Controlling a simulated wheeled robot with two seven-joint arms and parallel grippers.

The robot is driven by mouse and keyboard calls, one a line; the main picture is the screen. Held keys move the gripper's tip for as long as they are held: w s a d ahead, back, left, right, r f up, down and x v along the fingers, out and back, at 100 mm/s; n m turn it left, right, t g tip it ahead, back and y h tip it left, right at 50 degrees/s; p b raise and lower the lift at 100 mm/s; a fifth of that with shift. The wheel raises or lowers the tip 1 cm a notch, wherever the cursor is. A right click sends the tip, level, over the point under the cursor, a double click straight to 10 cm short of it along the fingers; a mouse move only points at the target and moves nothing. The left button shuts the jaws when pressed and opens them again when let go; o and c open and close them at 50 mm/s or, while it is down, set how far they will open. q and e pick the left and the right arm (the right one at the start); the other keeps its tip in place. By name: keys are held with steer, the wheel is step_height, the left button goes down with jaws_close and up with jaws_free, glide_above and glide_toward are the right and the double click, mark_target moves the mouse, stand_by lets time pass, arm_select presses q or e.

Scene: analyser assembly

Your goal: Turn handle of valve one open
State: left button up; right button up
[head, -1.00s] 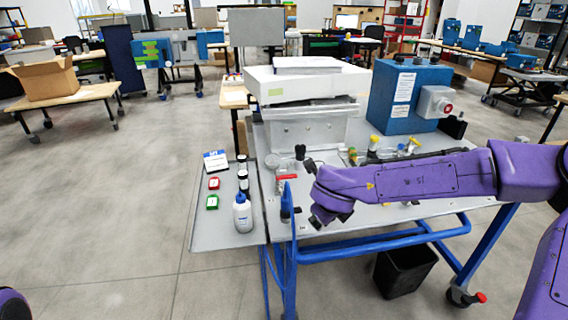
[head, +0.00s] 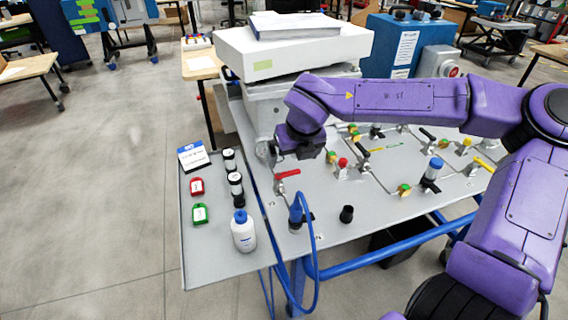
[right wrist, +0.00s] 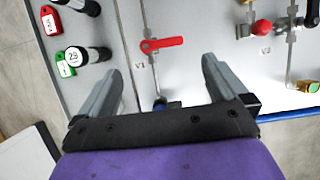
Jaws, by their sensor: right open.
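Valve one's handle is a red lever (head: 287,174) near the left end of the grey panel in the head view. In the right wrist view the red handle (right wrist: 163,44) lies above the label "V1", roughly crosswise to the thin metal tube it sits on. My right gripper (head: 290,150) is just behind and above the handle in the head view, its fingertips partly hidden. In the right wrist view my right gripper (right wrist: 160,72) is open and empty, its fingers apart on either side with the handle ahead of the gap. No contact shows. My left gripper is out of view.
A blue hose (head: 305,215) loops near the panel's front left. A side shelf (head: 212,265) holds a white bottle (head: 243,232), black-capped vials, and red and green tags. Another red-knobbed valve (head: 342,163) and several other fittings stand to the right.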

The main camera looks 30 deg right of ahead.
mark_target(288, 172)
steer(key=x, duration=0.8)
steer(key=c, duration=1)
